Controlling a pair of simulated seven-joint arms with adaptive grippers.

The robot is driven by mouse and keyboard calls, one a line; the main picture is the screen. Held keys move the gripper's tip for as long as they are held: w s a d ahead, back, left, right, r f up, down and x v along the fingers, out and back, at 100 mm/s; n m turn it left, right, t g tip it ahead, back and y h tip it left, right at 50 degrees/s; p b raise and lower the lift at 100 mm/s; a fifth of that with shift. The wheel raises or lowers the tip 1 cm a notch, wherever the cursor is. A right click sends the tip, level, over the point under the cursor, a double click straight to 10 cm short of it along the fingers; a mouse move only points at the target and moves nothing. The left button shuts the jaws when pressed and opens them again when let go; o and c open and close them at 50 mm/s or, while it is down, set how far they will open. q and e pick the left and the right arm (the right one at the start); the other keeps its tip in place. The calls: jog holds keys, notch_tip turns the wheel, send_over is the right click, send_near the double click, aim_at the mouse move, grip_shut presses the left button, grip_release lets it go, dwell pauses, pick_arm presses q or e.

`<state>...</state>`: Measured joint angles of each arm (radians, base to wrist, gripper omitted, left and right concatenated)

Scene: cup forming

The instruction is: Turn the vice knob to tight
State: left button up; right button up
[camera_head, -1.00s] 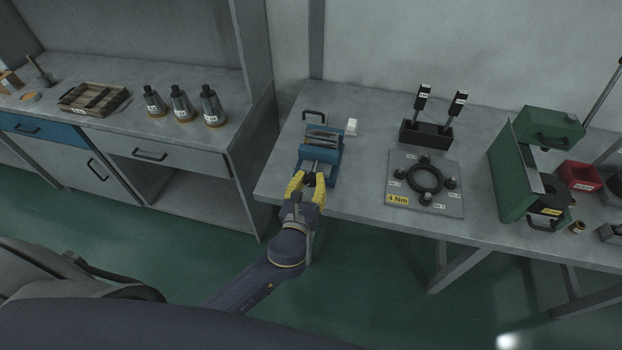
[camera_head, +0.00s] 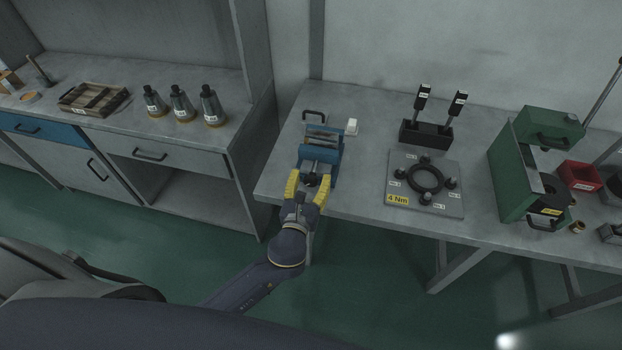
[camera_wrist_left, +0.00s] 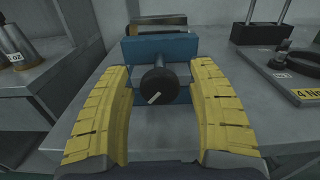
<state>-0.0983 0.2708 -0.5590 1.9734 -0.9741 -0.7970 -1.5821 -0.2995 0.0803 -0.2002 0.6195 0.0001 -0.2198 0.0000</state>
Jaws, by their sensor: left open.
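The blue vice (camera_head: 320,148) stands near the left front of the grey table, and its body also shows in the left wrist view (camera_wrist_left: 160,48). Its black knob (camera_wrist_left: 157,88) faces me and carries a pale line mark slanting up to the right. In the head view the knob (camera_head: 311,180) shows small between the fingertips. My left gripper (camera_head: 308,179) is open, with its yellow fingers (camera_wrist_left: 160,95) on either side of the knob and visible gaps to it. My right gripper is in neither view.
Farther right are a grey plate with a black ring (camera_head: 425,178), a black stand with two handles (camera_head: 426,132) and a green machine (camera_head: 520,165). The left bench (camera_head: 120,120) stands apart.

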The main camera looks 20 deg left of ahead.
pick_arm(q)
jog(key=shift+s, duration=0.1)
jog(key=s, duration=1.1)
jog(key=shift+s+d, duration=0.25)
jog(key=shift+s, duration=0.15)
